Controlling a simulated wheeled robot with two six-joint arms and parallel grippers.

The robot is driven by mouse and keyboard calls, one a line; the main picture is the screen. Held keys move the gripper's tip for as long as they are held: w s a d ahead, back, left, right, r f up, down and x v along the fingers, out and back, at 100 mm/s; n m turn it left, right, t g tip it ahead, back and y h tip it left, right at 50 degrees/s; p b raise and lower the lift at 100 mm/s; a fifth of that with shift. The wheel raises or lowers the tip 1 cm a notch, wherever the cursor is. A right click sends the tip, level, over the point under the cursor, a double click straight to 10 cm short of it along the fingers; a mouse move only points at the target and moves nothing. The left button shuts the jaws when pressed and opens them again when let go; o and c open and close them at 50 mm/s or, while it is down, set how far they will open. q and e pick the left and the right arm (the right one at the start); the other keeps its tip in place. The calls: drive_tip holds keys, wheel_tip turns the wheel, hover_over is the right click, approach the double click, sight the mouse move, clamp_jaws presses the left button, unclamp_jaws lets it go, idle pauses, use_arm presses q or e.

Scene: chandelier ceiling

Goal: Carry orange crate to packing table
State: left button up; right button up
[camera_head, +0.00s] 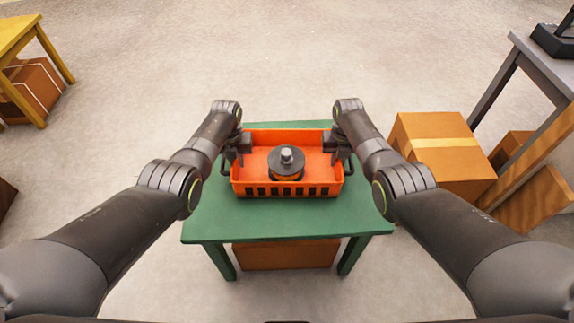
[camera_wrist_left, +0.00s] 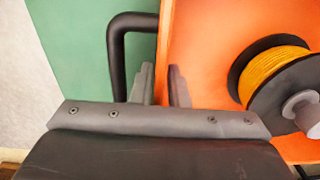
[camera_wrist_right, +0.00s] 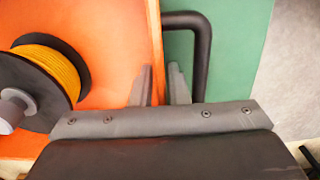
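The orange crate (camera_head: 290,191) rests on the green table (camera_head: 290,225) in the middle of the head view. It holds a black-flanged spool (camera_head: 285,163) wound with orange line. Dark handles stick out from both crate ends. My left gripper (camera_wrist_left: 161,88) is at the left end, its fingers close together on either side of the crate wall beside the left handle (camera_wrist_left: 116,55). My right gripper (camera_wrist_right: 161,88) is at the right end, its fingers likewise closed around the wall beside the right handle (camera_wrist_right: 205,55). Finger contact is partly hidden. No table is labelled as packing table.
A cardboard box (camera_head: 443,150) stands right of the green table. A grey table (camera_head: 545,65) with a dark object is at far right. A yellow table (camera_head: 18,30) with a box under it is at upper left. The floor beyond the green table is clear.

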use_arm(q)
drive_tip(key=shift+c, duration=0.3)
use_arm(e)
drive_tip(key=shift+c, duration=0.3)
use_arm(q)
clamp_jaws()
use_arm(e)
clamp_jaws()
use_arm(q)
drive_tip(key=shift+r, duration=0.25)
use_arm(e)
drive_tip(key=shift+w+r, duration=0.1)
drive_tip(key=shift+r, duration=0.15)
